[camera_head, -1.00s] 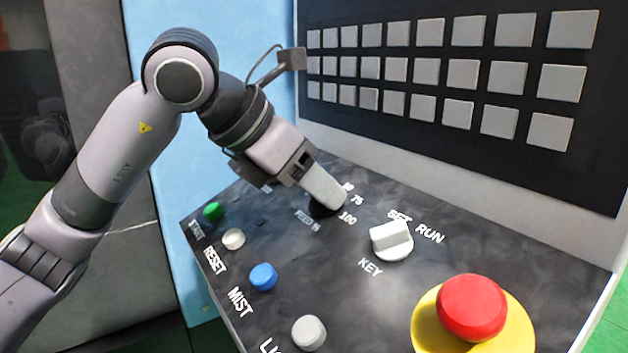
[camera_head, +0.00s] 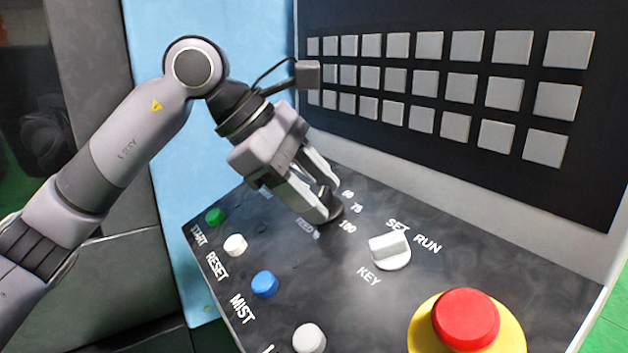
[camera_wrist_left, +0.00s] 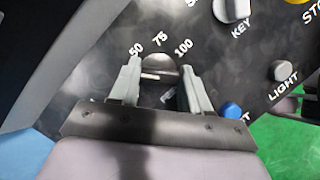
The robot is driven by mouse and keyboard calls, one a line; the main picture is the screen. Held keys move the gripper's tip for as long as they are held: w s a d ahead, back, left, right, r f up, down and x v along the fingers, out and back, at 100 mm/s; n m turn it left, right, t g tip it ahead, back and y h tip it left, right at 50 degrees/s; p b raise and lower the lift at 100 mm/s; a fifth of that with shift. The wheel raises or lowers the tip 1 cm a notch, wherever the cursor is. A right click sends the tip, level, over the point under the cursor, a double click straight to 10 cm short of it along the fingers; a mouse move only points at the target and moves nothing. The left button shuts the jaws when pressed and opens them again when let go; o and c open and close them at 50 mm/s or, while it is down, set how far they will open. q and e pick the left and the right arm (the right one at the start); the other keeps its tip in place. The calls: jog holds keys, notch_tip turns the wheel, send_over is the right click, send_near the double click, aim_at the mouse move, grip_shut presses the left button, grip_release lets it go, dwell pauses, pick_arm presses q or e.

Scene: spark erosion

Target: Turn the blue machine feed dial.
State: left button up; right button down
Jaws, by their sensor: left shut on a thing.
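In the left wrist view, the dial (camera_wrist_left: 160,72) lies between the two grey fingers (camera_wrist_left: 160,68), below the marks. The fingers hide part of the dial, and I cannot read its setting. My right gripper is not in view.
A white key switch (camera_head: 389,250) and a red emergency button (camera_head: 466,320) on a yellow base stand right of the dial. Green (camera_head: 215,217), white (camera_head: 235,245) and blue (camera_head: 265,284) buttons line the left edge. An upright keypad (camera_head: 460,80) rises behind.

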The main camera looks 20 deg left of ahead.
pick_arm(q)
jog(key=m+p, duration=0.1)
jog(key=m, duration=0.1)
jog(key=m+g, duration=0.1)
jog(key=m, duration=0.1)
jog(key=shift+r+g+y+p, duration=0.2)
jog(key=shift+g+y+p, duration=0.1)
jog(key=shift+p, duration=0.05)
jog(key=shift+w+f+m+g+p, duration=0.1)
jog(key=shift+m+g+p, duration=0.25)
jog(key=shift+m, duration=1.15)
jog(key=o, duration=1.1)
jog(key=shift+c, duration=0.2)
jog(key=v, duration=0.7)
